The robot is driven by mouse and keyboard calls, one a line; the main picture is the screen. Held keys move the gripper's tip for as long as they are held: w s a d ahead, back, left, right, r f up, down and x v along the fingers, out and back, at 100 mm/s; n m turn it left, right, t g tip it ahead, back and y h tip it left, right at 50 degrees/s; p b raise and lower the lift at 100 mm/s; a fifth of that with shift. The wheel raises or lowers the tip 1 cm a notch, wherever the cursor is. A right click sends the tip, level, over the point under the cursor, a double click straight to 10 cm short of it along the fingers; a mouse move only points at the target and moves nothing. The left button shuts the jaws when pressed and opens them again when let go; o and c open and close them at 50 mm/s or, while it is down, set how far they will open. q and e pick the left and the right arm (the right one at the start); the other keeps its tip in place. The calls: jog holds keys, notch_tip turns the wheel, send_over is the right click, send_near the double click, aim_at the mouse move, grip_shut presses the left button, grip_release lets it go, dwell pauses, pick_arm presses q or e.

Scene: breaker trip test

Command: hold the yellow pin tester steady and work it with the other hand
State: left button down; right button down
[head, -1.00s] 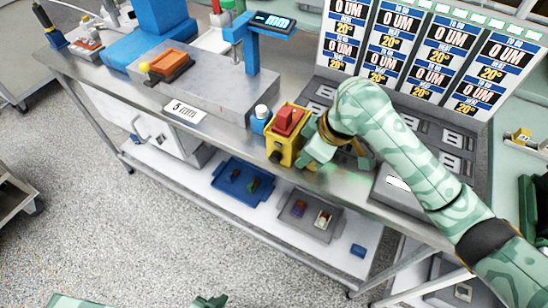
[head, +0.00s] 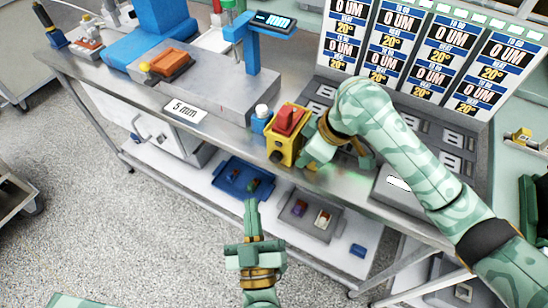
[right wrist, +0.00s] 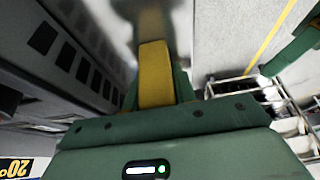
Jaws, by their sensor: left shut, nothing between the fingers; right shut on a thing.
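The yellow pin tester (head: 275,143) is a yellow box with a red rocker (head: 289,121) on top and a dark round part on its front. It stands upright at the bench's front edge. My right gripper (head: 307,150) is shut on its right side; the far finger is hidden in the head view. In the right wrist view a yellow part of the tester (right wrist: 155,75) sits between the green fingers. My left gripper (head: 252,210) is shut and empty, in front of the bench, below and left of the tester, apart from it.
A blue block with a white cap (head: 260,118) stands close left of the tester. A grey fixture with an orange rocker (head: 172,64) and a "5 mm" label (head: 185,110) are further left. The lower shelf holds a blue tray (head: 225,182) and a grey tray (head: 293,222).

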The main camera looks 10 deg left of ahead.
pick_arm(q)
jog(key=r+n+y, duration=0.1)
jog(key=s+a+r+n+g+y, duration=0.1)
jog(key=shift+n+y, duration=0.3)
jog(key=shift+n, duration=0.1)
send_near(275, 158)
jog(key=w+a+r, duration=0.1)
jog(key=w+a, duration=0.3)
jog(key=w, duration=0.1)
jog(key=shift+s+a+r, duration=0.15)
jog(key=shift+s+r, duration=0.05)
jog(key=shift+r, duration=0.05)
jog(key=shift+w, duration=0.1)
dwell(1.7)
jog(key=shift+w+d+r, duration=0.1)
jog(key=shift+w+d, duration=0.1)
jog(key=shift+w, duration=0.1)
